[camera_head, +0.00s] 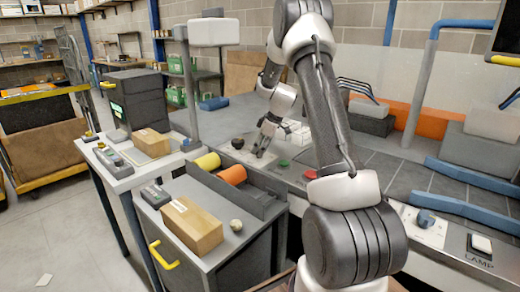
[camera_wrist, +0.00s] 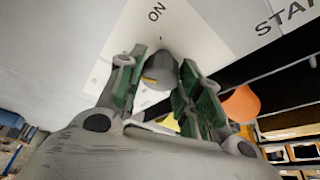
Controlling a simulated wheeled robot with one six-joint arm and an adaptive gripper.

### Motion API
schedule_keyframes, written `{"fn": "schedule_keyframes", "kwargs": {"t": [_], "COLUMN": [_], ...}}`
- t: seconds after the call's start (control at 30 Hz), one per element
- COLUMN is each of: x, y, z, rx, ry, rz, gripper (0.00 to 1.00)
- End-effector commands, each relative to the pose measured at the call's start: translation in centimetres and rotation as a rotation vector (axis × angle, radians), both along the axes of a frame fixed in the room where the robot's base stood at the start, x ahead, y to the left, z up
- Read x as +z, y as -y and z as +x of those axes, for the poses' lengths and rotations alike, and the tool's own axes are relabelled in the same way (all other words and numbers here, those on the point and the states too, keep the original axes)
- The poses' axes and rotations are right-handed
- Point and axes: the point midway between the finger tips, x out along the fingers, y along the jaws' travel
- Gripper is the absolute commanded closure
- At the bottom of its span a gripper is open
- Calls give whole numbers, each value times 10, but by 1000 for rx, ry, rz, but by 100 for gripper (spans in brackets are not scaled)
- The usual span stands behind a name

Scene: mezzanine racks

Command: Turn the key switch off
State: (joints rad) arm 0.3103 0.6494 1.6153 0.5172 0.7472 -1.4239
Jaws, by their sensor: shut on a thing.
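In the wrist view a dark grey key switch knob (camera_wrist: 161,66) with a small yellow mark stands on a white plate (camera_wrist: 185,35). The plate reads "ON" above the knob; other lettering at the left is too unclear to read. My gripper (camera_wrist: 158,78) has its green-padded fingers on both sides of the knob, shut on it. In the head view my gripper (camera_head: 259,153) points down at the grey console (camera_head: 262,170). The key switch is hidden behind my fingers there.
On the console a black knob (camera_head: 238,143) lies left of my gripper, with green (camera_head: 283,163) and red (camera_head: 310,174) buttons to the right. A cardboard box (camera_head: 192,225) sits on the cabinet.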

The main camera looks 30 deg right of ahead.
Motion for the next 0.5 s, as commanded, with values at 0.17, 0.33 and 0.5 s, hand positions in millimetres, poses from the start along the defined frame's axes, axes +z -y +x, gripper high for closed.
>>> {"fn": "schedule_keyframes", "kwargs": {"t": [0.17,0.33,0.5], "x": [0,-1,0], "y": [1,2,2], "z": [1,1,1], "rx": [146,259,336], "ry": [-1,-1,0], "rz": [-1,-1,-2], "gripper": [89,89,89]}}
